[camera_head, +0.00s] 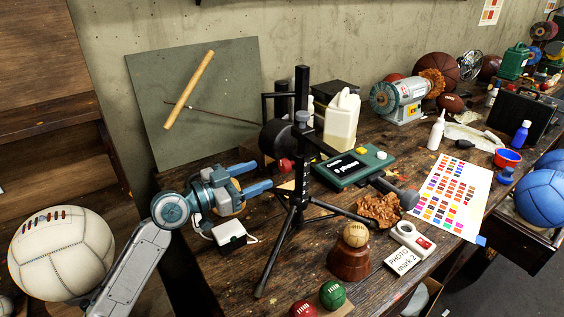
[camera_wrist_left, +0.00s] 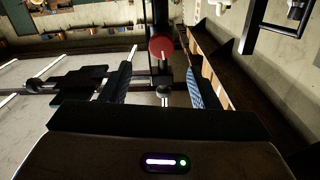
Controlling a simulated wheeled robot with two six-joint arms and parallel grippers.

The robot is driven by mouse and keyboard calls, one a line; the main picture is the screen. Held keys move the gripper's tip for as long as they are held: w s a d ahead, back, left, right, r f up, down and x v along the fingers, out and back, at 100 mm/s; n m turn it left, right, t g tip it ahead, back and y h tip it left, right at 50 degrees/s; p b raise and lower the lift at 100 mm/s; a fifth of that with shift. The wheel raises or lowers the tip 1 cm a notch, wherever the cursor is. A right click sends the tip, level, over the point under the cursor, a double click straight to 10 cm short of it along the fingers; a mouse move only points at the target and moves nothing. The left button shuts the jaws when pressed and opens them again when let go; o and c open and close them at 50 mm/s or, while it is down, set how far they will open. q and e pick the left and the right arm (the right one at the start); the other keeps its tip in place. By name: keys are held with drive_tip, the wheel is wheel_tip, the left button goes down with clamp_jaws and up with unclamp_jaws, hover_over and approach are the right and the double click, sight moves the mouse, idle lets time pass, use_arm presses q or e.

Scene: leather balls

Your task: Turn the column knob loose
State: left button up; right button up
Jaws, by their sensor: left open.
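The column knob (camera_head: 285,164) is small, round and red, on the side of a black upright column (camera_head: 302,90) that stands on tripod legs. In the left wrist view the knob (camera_wrist_left: 161,47) shows a pale line on its face. My left gripper (camera_head: 263,178) is open, with blue fingers pointing right toward the knob. In the left wrist view the fingertips (camera_wrist_left: 159,78) lie to either side of the knob's line, and the knob appears just beyond them, apart from both. Nothing is between the fingers. My right gripper is not in view.
A small white box (camera_head: 229,235) lies below my left gripper. A grey-green board (camera_head: 200,95) leans on the wall behind.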

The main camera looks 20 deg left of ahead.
sight(281, 166)
use_arm(q)
drive_tip(key=p+x, duration=0.2)
drive_tip(key=x, duration=0.4)
drive_tip(key=shift+w+d+r+p, duration=0.15)
drive_tip(key=shift+w+d+p, duration=0.05)
drive_tip(key=shift+w+p, duration=0.2)
drive_tip(key=shift+w+d+f, duration=0.25)
drive_tip(key=shift+w+d, duration=0.15)
drive_tip(key=shift+w, duration=0.15)
drive_tip(key=shift+s, duration=0.1)
drive_tip(key=shift+c, duration=0.2)
drive_tip(key=c, duration=0.9)
